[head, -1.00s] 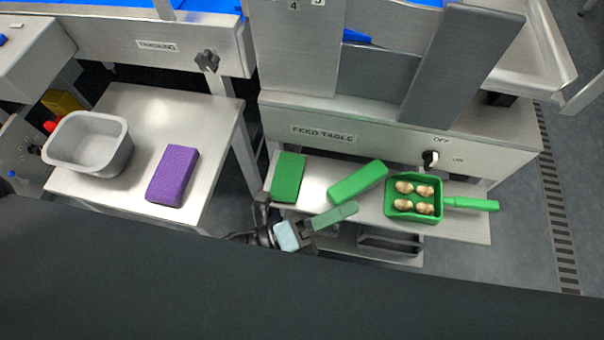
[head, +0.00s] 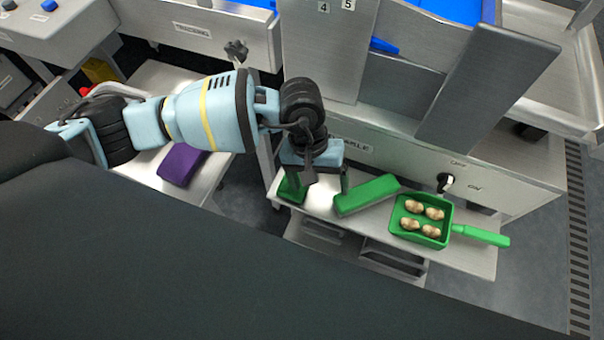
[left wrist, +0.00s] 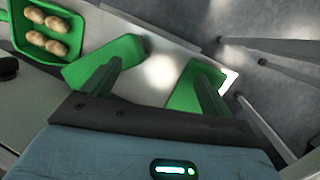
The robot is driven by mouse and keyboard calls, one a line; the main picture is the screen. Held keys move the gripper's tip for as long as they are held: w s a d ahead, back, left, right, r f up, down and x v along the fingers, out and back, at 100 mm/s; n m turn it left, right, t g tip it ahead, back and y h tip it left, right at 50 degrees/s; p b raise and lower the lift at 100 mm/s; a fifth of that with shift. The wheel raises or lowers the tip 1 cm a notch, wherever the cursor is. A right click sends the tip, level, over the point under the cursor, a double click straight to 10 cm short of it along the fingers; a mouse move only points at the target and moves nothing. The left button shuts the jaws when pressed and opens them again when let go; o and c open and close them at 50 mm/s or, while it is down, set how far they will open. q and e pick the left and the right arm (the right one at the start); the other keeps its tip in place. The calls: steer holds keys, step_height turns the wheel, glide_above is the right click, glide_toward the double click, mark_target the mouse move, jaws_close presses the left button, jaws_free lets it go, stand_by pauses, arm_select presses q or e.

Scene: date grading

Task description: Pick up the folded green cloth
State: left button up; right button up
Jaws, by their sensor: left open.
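Two plain green pads lie on the steel shelf (head: 382,218) under the feed table. One is squarish, at the shelf's left end, mostly behind my gripper in the head view and clearer in the left wrist view (left wrist: 184,88). The other, longer green pad (head: 368,195) lies to its right and also shows in the left wrist view (left wrist: 98,58). I cannot tell for sure which is the folded cloth. My left gripper (head: 318,193) is open and empty above the shelf, pointing down. In the wrist view one finger overlaps each pad; contact is not clear.
A green handled scoop (head: 480,235) with several dates stands on the shelf's right. A purple pad (head: 182,164) lies on the left side table, partly behind my left arm. The feed table's front (head: 400,160) rises close behind my gripper.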

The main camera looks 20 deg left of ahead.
arm_select(q)
steer(key=w+a+y, duration=0.1)
steer(key=a, duration=0.1)
steer(key=w+a+r+m+t+y, duration=0.1)
steer(key=w+a, duration=0.1)
steer(key=w+a+r, duration=0.1)
steer(key=w+a, duration=0.1)
steer(key=shift+w+m+t+y, duration=0.1)
steer(key=shift+m+t+y, duration=0.3)
steer(key=shift+d+f, duration=0.15)
steer(key=shift+f, duration=3.8)
steer(key=c, duration=1.1)
steer(key=shift+o, duration=0.2)
steer(key=shift+w, duration=0.1)
steer(key=shift+r, duration=0.15)
